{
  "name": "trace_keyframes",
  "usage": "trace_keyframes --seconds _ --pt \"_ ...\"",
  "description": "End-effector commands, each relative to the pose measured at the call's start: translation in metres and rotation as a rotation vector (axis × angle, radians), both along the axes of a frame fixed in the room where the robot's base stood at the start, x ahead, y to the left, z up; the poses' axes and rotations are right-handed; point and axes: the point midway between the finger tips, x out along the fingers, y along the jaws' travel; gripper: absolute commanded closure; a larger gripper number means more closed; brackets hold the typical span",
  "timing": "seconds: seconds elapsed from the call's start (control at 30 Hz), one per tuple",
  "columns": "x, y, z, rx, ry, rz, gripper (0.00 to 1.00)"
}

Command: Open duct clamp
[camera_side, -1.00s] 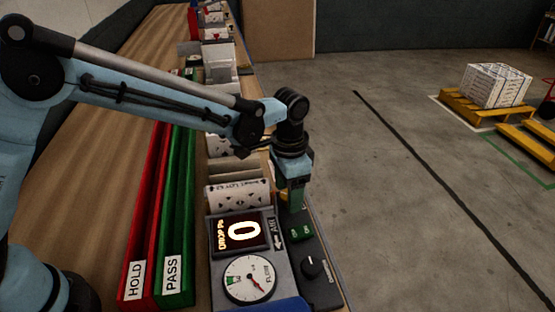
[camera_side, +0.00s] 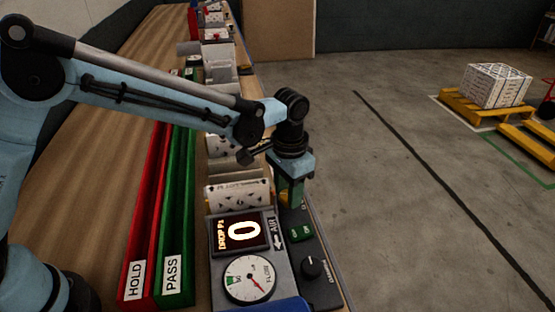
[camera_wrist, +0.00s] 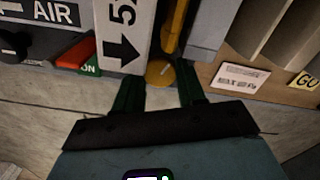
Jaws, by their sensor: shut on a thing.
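The duct clamp shows as a yellow lever (camera_wrist: 176,28) with a round yellow end (camera_wrist: 160,72) in the wrist view. My gripper (camera_wrist: 160,88) has its two green fingers on either side of the round end and is shut on it. In the side view my gripper (camera_side: 290,204) points down at the right edge of the bench, behind the green ON switch, with some yellow showing between its fingers. Most of the clamp is hidden there by the fingers.
A display (camera_side: 242,233) reads 0 above a round flow gauge (camera_side: 249,279). The ON switch (camera_side: 301,233) and a black knob (camera_side: 312,267) lie just in front of my gripper. Red HOLD (camera_side: 137,278) and green PASS (camera_side: 172,275) channels run along the left. Open floor lies to the right.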

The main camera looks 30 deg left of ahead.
Motion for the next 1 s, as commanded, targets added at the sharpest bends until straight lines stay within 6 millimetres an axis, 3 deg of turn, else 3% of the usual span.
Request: trace_keyframes --seconds 0.2,0.53,0.57,0.7,1.0 --pt "0.0 0.0 0.0004 0.0 0.0 0.14 0.91" --pt "0.0001 0.0 0.0006 0.0 0.0 0.156 0.91" --pt "0.0 0.0 0.0006 0.0 0.0 0.156 0.59" --pt "0.0001 0.0002 0.0005 0.0 0.0 0.155 0.37" --pt "0.0001 0.0022 0.0002 0.005 0.001 0.157 0.35"
